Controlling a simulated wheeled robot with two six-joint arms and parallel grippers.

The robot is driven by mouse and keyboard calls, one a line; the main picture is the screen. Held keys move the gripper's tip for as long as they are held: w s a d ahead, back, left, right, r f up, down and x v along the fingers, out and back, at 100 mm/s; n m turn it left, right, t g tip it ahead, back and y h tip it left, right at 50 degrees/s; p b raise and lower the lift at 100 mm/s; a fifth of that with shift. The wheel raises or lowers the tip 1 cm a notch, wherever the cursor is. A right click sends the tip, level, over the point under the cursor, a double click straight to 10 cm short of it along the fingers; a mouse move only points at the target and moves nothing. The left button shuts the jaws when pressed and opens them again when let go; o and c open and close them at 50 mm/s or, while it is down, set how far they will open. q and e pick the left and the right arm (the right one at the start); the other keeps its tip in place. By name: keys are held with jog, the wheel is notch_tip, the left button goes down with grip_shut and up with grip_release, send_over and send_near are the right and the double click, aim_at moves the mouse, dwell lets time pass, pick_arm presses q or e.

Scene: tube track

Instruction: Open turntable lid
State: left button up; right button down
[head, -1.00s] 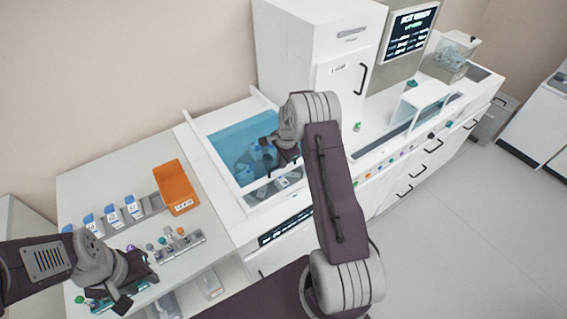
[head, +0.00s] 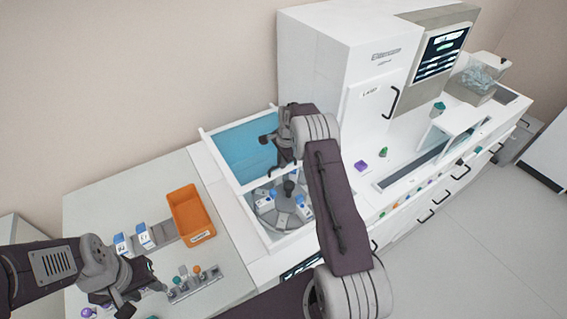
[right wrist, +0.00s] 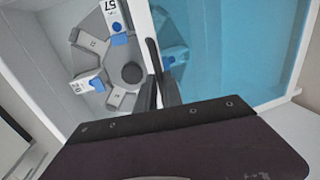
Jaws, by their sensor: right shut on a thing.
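The turntable lid (head: 245,150) is a see-through blue panel in a white frame, slid back over the rear of its well. In the right wrist view the lid (right wrist: 240,45) fills the right side. My right gripper (right wrist: 158,80) is shut on the lid's front edge; my wrist partly hides this grip in the head view. My left gripper (head: 128,295) is low over the left bench; its jaw gap is unclear.
A purple piece (head: 361,166) and a green piece (head: 383,152) sit on the right counter.

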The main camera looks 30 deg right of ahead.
jog(key=c, duration=1.5)
grip_release()
jog(key=shift+c, duration=0.2)
jog(key=shift+o, duration=0.3)
jog(key=shift+a, duration=0.15)
jog(key=shift+r+b, duration=0.3)
jog(key=shift+r, duration=0.15)
notch_tip(320, 180, up, 8)
jog(key=s+b, duration=0.1)
jog(key=b, duration=0.1)
jog(key=shift+s, duration=0.4)
